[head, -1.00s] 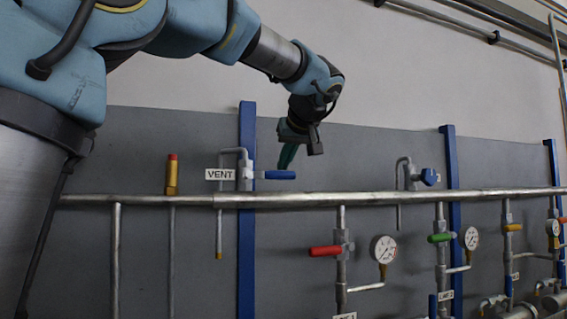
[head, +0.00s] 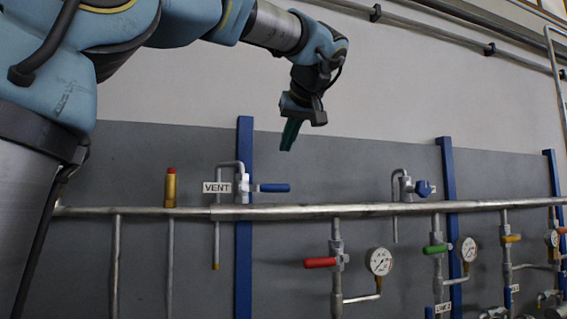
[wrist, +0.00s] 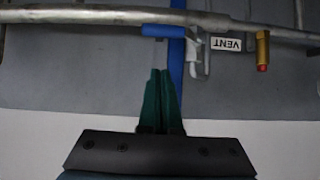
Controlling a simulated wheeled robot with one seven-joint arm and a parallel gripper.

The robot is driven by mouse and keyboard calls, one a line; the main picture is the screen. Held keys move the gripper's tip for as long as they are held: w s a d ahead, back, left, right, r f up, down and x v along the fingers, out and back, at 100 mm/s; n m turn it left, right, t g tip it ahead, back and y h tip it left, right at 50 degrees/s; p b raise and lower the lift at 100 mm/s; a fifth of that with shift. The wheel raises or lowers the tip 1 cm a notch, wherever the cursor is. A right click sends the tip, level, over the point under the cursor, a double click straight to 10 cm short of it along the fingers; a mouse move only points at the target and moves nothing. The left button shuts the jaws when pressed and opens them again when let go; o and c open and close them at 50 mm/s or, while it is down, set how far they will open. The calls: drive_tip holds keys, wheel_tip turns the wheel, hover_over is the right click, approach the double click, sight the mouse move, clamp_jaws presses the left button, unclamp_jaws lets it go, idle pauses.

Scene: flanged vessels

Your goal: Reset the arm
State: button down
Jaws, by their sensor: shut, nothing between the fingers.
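My gripper (head: 289,134) hangs from my raised arm in the head view, its green fingers pointing down. It is above and apart from the blue vent handle (head: 274,188), which lies level beside the VENT label (head: 216,188). In the wrist view my gripper (wrist: 159,75) has its two green fingers together, with nothing between them. There the picture is upside down, and the blue handle (wrist: 167,31) lies beyond the fingertips.
A long grey pipe (head: 330,211) runs across the panel. Below it are a red handle (head: 320,263), a green handle (head: 437,249) and a pressure gauge (head: 379,261). A brass fitting with a red cap (head: 170,188) stands at left.

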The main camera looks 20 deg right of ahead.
drive_tip(key=shift+b+v, duration=0.3)
drive_tip(key=shift+v, duration=1.65)
drive_tip(key=shift+w+a, duration=0.1)
drive_tip(key=m+g+y, duration=0.1)
drive_tip(key=m+g, duration=0.1)
approach(264, 188)
drive_tip(key=w+f, duration=0.1)
drive_tip(key=f, duration=0.1)
drive_tip(key=w+a+f, duration=0.1)
drive_tip(key=f, duration=0.4)
drive_tip(key=shift+w+a, duration=0.2)
drive_tip(key=shift+w, duration=0.2)
drive_tip(key=a+f+g, duration=0.3)
drive_tip(key=a+f, duration=0.7)
drive_tip(key=f, duration=0.5)
drive_tip(key=a+f+g, duration=0.3)
drive_tip(key=a+f, duration=0.7)
drive_tip(key=f, duration=0.4)
drive_tip(key=s+a+f+n+g, duration=0.1)
drive_tip(key=s+a+f+n, duration=0.1)
drive_tip(key=s+a+f, duration=0.7)
wheel_tip(264, 188, down, 2)
drive_tip(key=shift+s+a+f+g, duration=0.15)
drive_tip(key=shift+s+a+g, duration=0.25)
drive_tip(key=shift+a, duration=0.4)
